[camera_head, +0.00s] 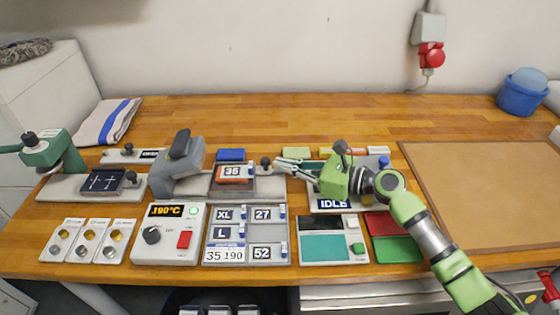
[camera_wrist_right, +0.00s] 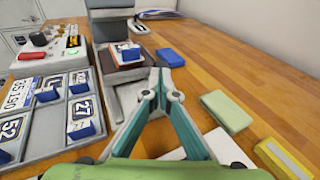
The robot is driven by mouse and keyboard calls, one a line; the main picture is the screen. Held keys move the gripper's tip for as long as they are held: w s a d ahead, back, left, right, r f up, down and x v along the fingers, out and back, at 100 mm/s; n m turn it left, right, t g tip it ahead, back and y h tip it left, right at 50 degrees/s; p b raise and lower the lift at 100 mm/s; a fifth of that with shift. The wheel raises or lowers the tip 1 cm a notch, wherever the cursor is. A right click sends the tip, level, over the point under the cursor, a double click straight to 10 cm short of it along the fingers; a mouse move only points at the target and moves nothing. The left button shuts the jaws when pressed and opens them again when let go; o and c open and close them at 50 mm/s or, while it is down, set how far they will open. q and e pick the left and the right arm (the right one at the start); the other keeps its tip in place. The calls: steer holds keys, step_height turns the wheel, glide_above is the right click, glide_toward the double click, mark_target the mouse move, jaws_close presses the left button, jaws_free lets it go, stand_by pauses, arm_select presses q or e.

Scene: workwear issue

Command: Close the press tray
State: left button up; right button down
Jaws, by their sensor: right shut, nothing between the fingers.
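The grey press (camera_head: 178,165) stands left of centre on its base plate. Its tray (camera_head: 248,190) lies to the right of the press head, out from under it, and carries an orange-red piece marked 35 (camera_head: 233,174). A dark knob (camera_head: 266,162) stands at the tray's right end. My right gripper (camera_head: 280,164) is shut and empty, its fingertips just right of the knob; I cannot tell whether they touch it. In the right wrist view the shut fingertips (camera_wrist_right: 160,82) point towards the tray piece (camera_wrist_right: 126,54), and the knob is not discernible. My left gripper is not in view.
A control box (camera_head: 170,235) reading 190°C and a rack of size tiles (camera_head: 245,237) sit in front of the press. A blue block (camera_head: 231,155) lies behind the tray. A green hand press (camera_head: 55,152) stands at the left.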

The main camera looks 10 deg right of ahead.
mark_target(245, 167)
steer(key=shift+w+a+f, duration=0.15)
steer(key=shift+w+a, duration=0.3)
steer(key=shift+a+p, duration=0.2)
steer(key=shift+p, duration=0.1)
steer(key=a+p, duration=0.1)
steer(key=a, duration=0.1)
steer(key=w+a+p, duration=0.1)
steer(key=a+p, duration=0.1)
steer(key=a, duration=0.1)
steer(key=a+p, duration=0.1)
steer(key=a, duration=0.2)
steer(key=shift+w+r, duration=0.2)
steer(key=shift+w, duration=0.1)
steer(key=shift+a+f, duration=0.1)
steer(key=shift+a, duration=0.1)
steer(key=shift+d, duration=0.1)
steer(key=shift+s, duration=0.1)
